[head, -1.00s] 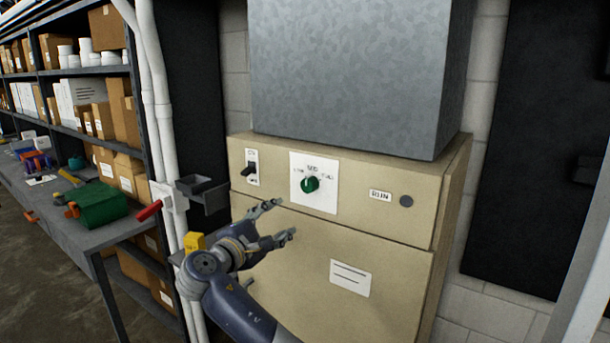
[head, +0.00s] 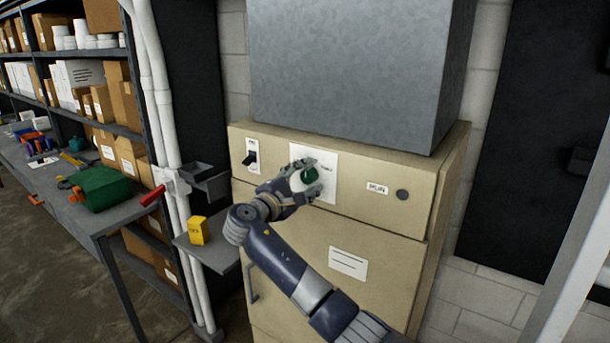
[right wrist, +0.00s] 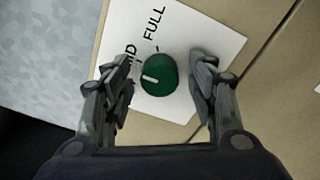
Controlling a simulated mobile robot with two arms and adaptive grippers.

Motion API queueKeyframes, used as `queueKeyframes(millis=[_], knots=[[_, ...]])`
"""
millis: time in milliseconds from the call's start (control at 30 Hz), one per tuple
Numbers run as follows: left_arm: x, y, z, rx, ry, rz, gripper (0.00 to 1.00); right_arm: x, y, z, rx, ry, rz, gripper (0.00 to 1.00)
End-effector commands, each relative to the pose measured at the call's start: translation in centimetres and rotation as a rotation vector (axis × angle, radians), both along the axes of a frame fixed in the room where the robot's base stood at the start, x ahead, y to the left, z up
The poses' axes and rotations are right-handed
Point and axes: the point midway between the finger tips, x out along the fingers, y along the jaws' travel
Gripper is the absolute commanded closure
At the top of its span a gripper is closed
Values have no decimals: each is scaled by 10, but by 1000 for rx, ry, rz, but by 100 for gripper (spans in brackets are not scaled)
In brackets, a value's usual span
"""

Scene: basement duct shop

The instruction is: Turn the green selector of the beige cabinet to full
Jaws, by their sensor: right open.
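The beige cabinet (head: 375,225) stands in the middle of the head view. Its green selector (head: 309,175) sits on a white label plate (head: 328,188), and it also shows in the right wrist view (right wrist: 160,75). The knob's white mark points left there, toward the partly hidden MID label. The FULL label (right wrist: 154,22) lies above the knob in that view. My right gripper (head: 307,178) is open, with its fingers on either side of the knob; gaps show between the knob and both fingers in the wrist view (right wrist: 162,78). My left gripper is not in view.
A black toggle switch (head: 249,158) is left of the selector; a RUN label and grey round part (head: 402,195) are right. A grey metal box (head: 355,70) sits on top. A small shelf with a yellow box (head: 199,230) and a workbench (head: 60,200) stand left.

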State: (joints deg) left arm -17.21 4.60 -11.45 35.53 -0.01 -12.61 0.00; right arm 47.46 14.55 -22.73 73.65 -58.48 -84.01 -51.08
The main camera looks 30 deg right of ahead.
Motion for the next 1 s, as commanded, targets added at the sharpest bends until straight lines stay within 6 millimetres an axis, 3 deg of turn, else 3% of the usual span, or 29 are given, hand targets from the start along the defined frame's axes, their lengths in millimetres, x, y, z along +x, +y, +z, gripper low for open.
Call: queueKeyframes(millis=[233,433,767,1000], knots=[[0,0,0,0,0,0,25,0,-1,0,0,-1,0,47],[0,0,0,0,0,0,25,0,-1,0,0,-1,0,92],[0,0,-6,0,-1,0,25,0,-1,-3,10,-22,-1,92],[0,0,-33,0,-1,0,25,0,0,-7,53,-126,-1,92]])
